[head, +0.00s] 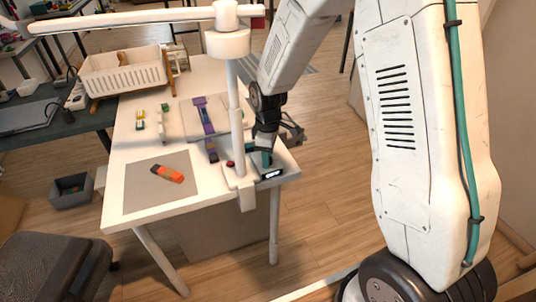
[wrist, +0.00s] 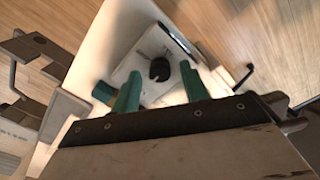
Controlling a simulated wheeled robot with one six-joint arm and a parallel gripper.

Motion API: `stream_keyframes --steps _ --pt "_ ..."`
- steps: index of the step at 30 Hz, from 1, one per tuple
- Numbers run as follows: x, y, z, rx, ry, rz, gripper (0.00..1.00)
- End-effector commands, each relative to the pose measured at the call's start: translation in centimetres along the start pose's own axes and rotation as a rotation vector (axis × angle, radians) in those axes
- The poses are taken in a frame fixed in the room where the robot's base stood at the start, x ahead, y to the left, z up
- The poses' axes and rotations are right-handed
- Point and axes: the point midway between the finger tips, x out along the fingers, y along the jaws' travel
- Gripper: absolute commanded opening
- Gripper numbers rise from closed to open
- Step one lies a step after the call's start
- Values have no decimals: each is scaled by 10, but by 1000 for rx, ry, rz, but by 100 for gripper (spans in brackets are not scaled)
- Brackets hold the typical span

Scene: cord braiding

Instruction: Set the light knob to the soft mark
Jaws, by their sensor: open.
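The light knob (wrist: 160,70) is a round black knob on a small pale plate (wrist: 152,92) in the wrist view. My gripper (wrist: 160,72) is open, with one teal finger on each side of the knob and visible gaps between. I cannot tell its height above the knob. The knob's pointer and the soft mark are too small to make out. In the head view my gripper (head: 262,157) is over the base of the white lamp (head: 235,105) at the table's right corner, and the knob is hidden there.
The lamp post stands close left of my gripper, with its long arm (head: 130,20) overhead. A red button (head: 230,164) and a small black display (head: 272,174) are nearby. The white table (head: 145,215) holds a grey mat (head: 140,195), an orange-black item (head: 167,174) and a purple strip (head: 205,125).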

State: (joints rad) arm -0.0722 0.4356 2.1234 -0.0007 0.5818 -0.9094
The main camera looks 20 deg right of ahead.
Motion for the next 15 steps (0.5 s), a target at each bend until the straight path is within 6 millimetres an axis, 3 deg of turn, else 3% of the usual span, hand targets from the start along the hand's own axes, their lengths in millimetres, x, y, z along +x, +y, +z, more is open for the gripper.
stream_keyframes --steps 8,13,15 --pt "2 0 0 0 0 0 45" --pt "2 0 0 0 0 0 0" --pt "2 0 0 0 0 0 0"
